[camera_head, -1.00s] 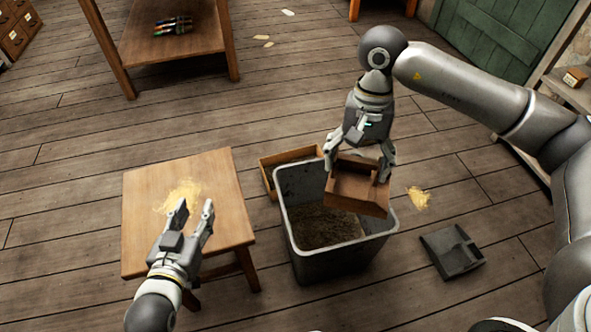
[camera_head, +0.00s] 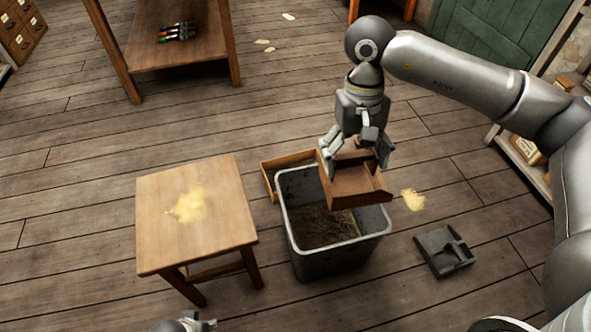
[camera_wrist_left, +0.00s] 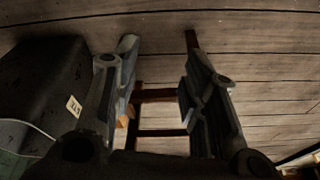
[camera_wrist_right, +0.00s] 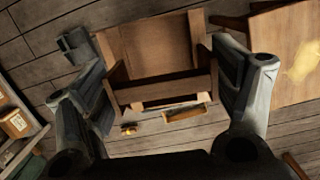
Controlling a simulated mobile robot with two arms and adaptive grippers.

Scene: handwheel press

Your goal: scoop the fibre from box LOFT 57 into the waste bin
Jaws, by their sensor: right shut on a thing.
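My right gripper (camera_head: 357,160) is shut on an open wooden box (camera_head: 358,186), holding it tilted over the right side of the grey waste bin (camera_head: 335,262). The box also shows between the fingers in the right wrist view (camera_wrist_right: 155,60); I see no fibre in it and cannot read any label. The bin holds dark brownish matter low inside. Pale yellow fibre (camera_head: 188,204) lies on the wooden stool (camera_head: 225,225). My left gripper (camera_wrist_left: 162,55) is open and empty in the left wrist view; only its tip shows at the bottom edge of the head view.
A shallow wooden tray (camera_head: 268,182) lies behind the bin. A yellow patch (camera_head: 413,199) and a dark grey pan-like object (camera_head: 443,251) are on the floor right of it. A table (camera_head: 200,48) stands at the back. Shelves with boxes (camera_head: 527,151) line the right.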

